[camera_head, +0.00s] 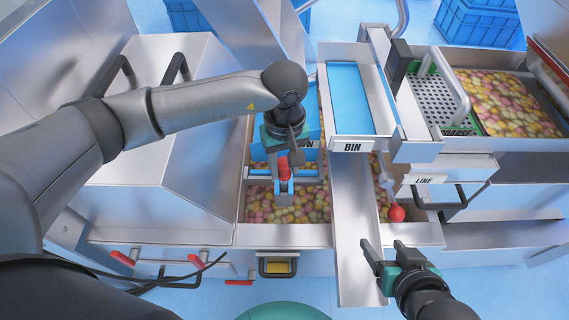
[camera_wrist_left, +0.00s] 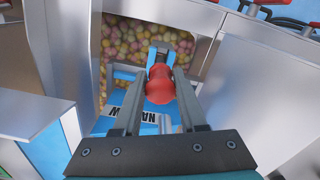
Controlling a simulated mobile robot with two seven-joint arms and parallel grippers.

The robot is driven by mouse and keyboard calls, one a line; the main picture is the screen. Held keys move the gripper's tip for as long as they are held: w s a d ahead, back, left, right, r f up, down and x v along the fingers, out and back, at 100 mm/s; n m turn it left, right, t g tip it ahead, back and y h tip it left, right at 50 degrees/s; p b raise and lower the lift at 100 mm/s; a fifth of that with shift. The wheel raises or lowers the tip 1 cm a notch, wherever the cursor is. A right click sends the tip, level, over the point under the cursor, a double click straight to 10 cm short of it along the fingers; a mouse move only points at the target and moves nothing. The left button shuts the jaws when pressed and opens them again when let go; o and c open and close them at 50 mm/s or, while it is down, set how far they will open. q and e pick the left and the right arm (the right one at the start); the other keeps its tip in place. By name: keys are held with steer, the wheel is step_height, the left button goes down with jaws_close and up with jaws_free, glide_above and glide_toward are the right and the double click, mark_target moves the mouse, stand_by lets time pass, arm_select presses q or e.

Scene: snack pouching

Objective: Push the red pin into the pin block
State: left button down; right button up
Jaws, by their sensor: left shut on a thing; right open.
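The red pin (camera_head: 284,170) has a rounded red head, which shows large in the left wrist view (camera_wrist_left: 160,90). My left gripper (camera_head: 284,183) is shut on the red pin, a finger on each side. A small grey and blue block (camera_wrist_left: 160,48), perhaps the pin block, lies just beyond the pin's far end. Whether the pin is in it I cannot tell. A blue plate (camera_wrist_left: 117,98) with a partly hidden label lies under the gripper. My right gripper (camera_head: 386,256) is open and empty at the lower right, beside the sloping metal chute.
Colourful snacks (camera_head: 305,205) fill the compartment below my left gripper. A metal chute (camera_head: 357,225) runs down from the blue BIN tray (camera_head: 358,95). A red knob (camera_head: 397,213) on a lever stands right of the chute. A perforated COARSE plate (camera_head: 435,100) is at the right.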

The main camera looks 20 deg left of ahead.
mark_target(285, 178)
arm_select(q)
steer(key=shift+f+b, duration=0.85)
steer(key=shift+f, duration=0.15)
arm_select(e)
steer(key=shift+f, duration=0.9)
arm_select(q)
steer(key=shift+f+b, duration=0.5)
steer(key=shift+f, duration=0.75)
arm_select(e)
steer(key=shift+f, duration=0.5)
arm_select(q)
steer(key=shift+c, duration=1.9)
jaws_free()
steer(key=shift+r, duration=0.1)
step_height(285, 178, up, 15)
steer(key=p, duration=0.7)
arm_select(e)
step_height(285, 178, up, 7)
steer(key=shift+s, duration=0.1)
